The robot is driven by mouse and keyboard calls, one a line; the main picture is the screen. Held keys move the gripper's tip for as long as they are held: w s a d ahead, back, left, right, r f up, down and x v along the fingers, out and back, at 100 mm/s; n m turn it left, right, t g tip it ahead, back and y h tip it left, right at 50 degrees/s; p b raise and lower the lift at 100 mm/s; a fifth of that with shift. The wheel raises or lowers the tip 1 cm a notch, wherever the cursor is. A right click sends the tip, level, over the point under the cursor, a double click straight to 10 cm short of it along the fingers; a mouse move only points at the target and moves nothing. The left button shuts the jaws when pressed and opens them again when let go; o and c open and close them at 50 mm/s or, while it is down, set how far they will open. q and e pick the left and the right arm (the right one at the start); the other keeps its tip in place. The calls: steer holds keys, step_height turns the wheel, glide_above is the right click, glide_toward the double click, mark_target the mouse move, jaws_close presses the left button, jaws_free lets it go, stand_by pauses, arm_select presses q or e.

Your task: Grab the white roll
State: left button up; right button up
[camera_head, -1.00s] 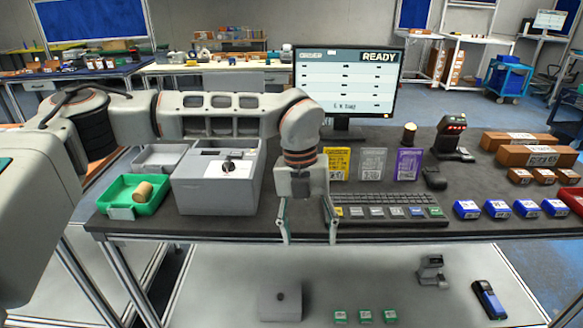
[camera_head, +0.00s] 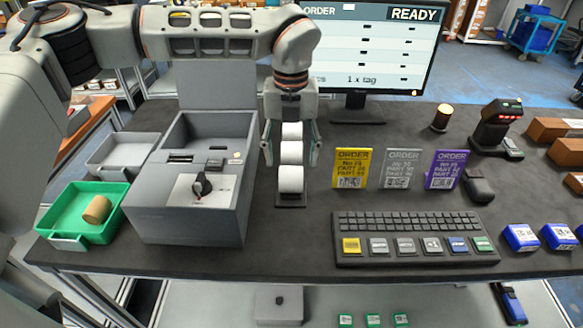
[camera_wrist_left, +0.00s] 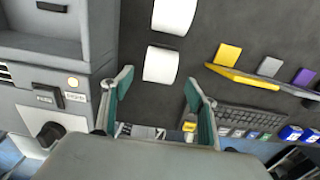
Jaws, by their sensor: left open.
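Three white rolls stand in a row on a dark holder right of the grey printer (camera_head: 200,190): a front roll (camera_head: 291,179), a middle roll (camera_head: 291,152) and a back roll (camera_head: 292,131). My left gripper (camera_head: 292,158) is open over the row, with one finger on each side in the head view. In the left wrist view, one white roll (camera_wrist_left: 161,64) lies ahead of the open left fingertips (camera_wrist_left: 158,87), apart from them. Another white roll (camera_wrist_left: 174,15) is cut by the top edge. My right gripper is not in view.
A green tray (camera_head: 60,218) with a tan roll (camera_head: 97,209) and a grey tray (camera_head: 122,150) are at left. Order cards, including a yellow one (camera_head: 352,160), stand right of the rolls, behind the keyboard (camera_head: 415,240). A monitor (camera_head: 375,45) stands behind.

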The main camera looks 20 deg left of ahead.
mark_target(291, 169)
arm_select(q)
steer(key=shift+s+f, duration=0.25)
steer(key=shift+f, duration=0.95)
steer(key=f, duration=0.5)
steer(key=shift+w, duration=0.35)
steer(key=c, duration=1.3)
